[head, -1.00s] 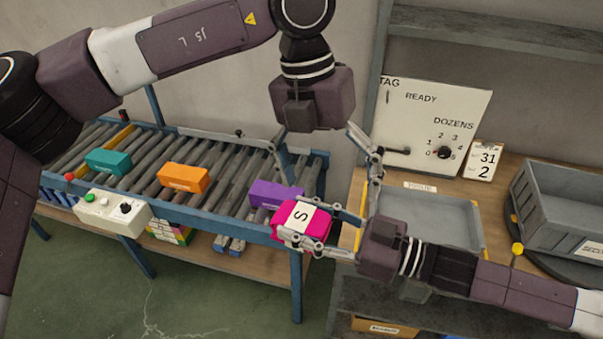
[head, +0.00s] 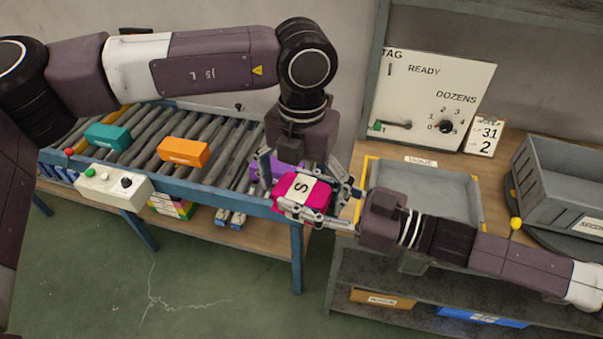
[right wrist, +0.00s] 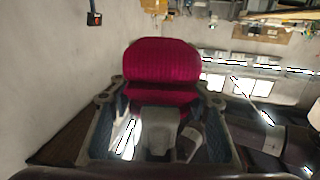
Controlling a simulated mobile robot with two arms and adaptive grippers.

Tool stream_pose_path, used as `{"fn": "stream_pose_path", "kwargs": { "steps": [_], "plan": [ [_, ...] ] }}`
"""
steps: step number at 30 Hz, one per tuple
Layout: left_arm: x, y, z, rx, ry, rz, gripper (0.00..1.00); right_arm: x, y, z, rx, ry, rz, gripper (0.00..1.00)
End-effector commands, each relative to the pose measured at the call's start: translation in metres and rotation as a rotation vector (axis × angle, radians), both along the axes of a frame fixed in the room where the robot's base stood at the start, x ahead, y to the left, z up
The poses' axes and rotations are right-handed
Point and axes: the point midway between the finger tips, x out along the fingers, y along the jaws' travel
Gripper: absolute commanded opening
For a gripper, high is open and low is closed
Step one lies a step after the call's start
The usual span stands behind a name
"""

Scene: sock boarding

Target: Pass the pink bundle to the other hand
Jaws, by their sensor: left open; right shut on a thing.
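The pink bundle (head: 303,192) has a white band marked S and is held at the right end of the roller conveyor. My right gripper (head: 325,203) is shut on it from the right. In the right wrist view the bundle (right wrist: 162,70) sits between the fingers of my right gripper (right wrist: 160,100). My left gripper (head: 303,172) points down from above, its fingers open on either side of the bundle. Whether its fingers touch the bundle cannot be told.
The roller conveyor (head: 225,140) carries a teal bundle (head: 107,137), an orange bundle (head: 183,152) and a purple bundle (head: 266,171), partly hidden. A shallow grey tray (head: 425,190) and a grey crate (head: 565,205) stand on the right bench. A control box (head: 112,185) is on the conveyor's front.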

Motion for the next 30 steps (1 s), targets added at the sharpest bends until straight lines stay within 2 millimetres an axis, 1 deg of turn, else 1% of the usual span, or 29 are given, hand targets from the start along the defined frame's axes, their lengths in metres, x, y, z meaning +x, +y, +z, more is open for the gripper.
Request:
{"fn": "stream_pose_path", "kwargs": {
  "steps": [1,5,13,25,26,30],
  "plan": [
    [-0.0005,0.0004,-0.0043,0.001,0.002,0.000,0.93,0.0000,0.0001,0.0006,0.001,0.000,0.000,0.18],
    [-0.0006,0.0001,-0.0096,0.000,0.001,0.000,0.93,0.0000,0.0001,0.0006,0.001,0.000,0.000,0.18],
    [-0.0004,0.0000,-0.0103,0.000,0.001,0.000,0.92,0.0000,0.0001,0.0005,0.001,0.000,0.000,0.18],
    [-0.0003,0.0000,-0.0099,-0.001,0.000,0.000,0.48,0.0000,0.0001,0.0006,0.000,-0.001,0.000,0.18],
    [-0.0003,-0.0001,-0.0097,-0.001,0.000,0.000,0.46,0.0000,0.0001,0.0006,0.000,-0.001,0.001,0.45],
    [-0.0003,-0.0002,-0.0097,-0.001,0.000,0.000,0.45,0.0000,0.0001,0.0006,0.001,0.000,0.001,0.61]
  ]
}}
